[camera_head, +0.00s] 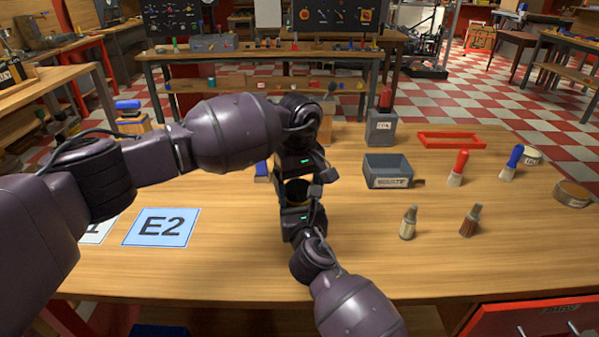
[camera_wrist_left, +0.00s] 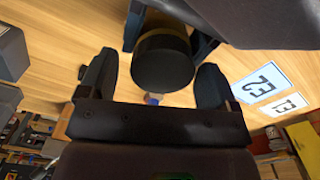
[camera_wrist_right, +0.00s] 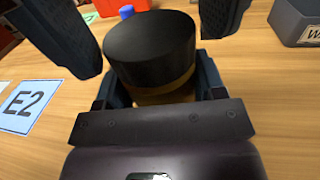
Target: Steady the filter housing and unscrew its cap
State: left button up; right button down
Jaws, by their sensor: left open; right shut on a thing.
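The filter housing shows as an amber body (camera_wrist_right: 165,95) under a wide black cap (camera_wrist_right: 150,48) in the right wrist view. My right gripper (camera_wrist_right: 157,88) is shut on the housing body, below the cap, and the housing looks upright. In the left wrist view the black cap (camera_wrist_left: 163,62) lies between the fingers of my left gripper (camera_wrist_left: 153,82), which is open with a gap on each side. In the head view my left gripper (camera_head: 304,172) is just above my right gripper (camera_head: 300,205), and they hide most of the housing.
A grey labelled bin (camera_head: 388,171), a red-handled tool (camera_head: 458,168) and a blue-handled tool (camera_head: 512,162) stand to the right. Two small bottles (camera_head: 409,222) (camera_head: 470,220) stand nearer. A blue E2 card (camera_head: 161,227) lies left. A red frame (camera_head: 451,139) lies behind.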

pick_arm(q)
jog(key=shift+f, duration=0.2)
jog(key=c, duration=0.9)
jog(key=n, duration=0.6)
jog(key=shift+w+d+r+n, duration=0.1)
jog(key=shift+n, duration=0.2)
jog(key=o, duration=0.9)
jog(key=shift+o, duration=0.5)
